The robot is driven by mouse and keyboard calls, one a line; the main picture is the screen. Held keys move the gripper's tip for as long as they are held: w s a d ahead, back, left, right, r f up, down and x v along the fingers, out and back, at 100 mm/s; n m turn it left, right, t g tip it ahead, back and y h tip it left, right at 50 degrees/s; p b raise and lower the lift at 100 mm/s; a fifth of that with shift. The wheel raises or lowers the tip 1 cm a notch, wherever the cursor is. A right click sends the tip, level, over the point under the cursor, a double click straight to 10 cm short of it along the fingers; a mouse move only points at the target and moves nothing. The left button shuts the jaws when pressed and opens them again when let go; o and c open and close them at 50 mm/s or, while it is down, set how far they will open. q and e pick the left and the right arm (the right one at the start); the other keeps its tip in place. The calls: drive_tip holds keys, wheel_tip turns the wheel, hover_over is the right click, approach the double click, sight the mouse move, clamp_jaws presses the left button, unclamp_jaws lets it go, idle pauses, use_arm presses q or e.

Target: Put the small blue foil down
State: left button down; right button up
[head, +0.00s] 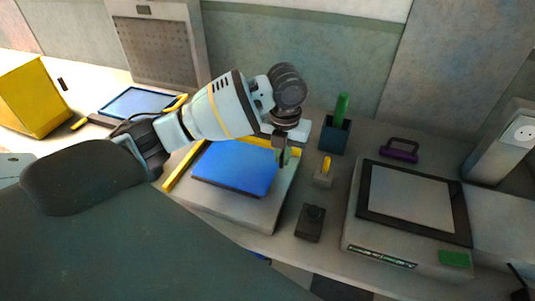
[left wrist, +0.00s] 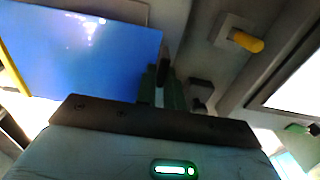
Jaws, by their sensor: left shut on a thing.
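The small blue foil (head: 236,168) is a flat blue sheet over a grey platform (head: 258,216) with yellow edge strips. My left gripper (head: 281,161) points down at the foil's right edge and is shut on it. In the left wrist view the foil (left wrist: 85,50) fills the upper left, and a dark piece at its right edge meets the fingers of the gripper (left wrist: 162,90). I cannot tell whether the foil touches the platform or is slightly above it. My right gripper is not in view.
Right of the platform stand a small block with a yellow lever (head: 325,172), a black box with a knob (head: 310,223) and a dark cup with a green stick (head: 335,135). A grey device with a framed panel (head: 410,198) is farther right. A yellow box (head: 38,97) stands far left.

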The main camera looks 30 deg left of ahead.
sight(270, 155)
use_arm(q)
drive_tip(key=shift+w+a+f, duration=0.1)
drive_tip(key=shift+w+a, duration=0.1)
drive_tip(key=shift+a, duration=0.7)
drive_tip(key=shift+w+a+f, duration=0.1)
drive_tip(key=shift+w+a, duration=0.1)
drive_tip(key=shift+a, duration=0.7)
drive_tip(key=shift+a+f, duration=0.25)
drive_tip(key=shift+f, duration=0.4)
drive_tip(key=shift+a+f, duration=0.2)
drive_tip(key=shift+f, duration=0.4)
drive_tip(key=shift+w+f, duration=0.1)
drive_tip(key=shift+f, duration=0.4)
drive_tip(key=c, duration=1.5)
unclamp_jaws()
drive_tip(key=shift+f, duration=0.15)
wheel_tip(270, 155, up, 12)
drive_tip(key=shift+r+p, duration=0.15)
drive_tip(key=shift+p, duration=0.15)
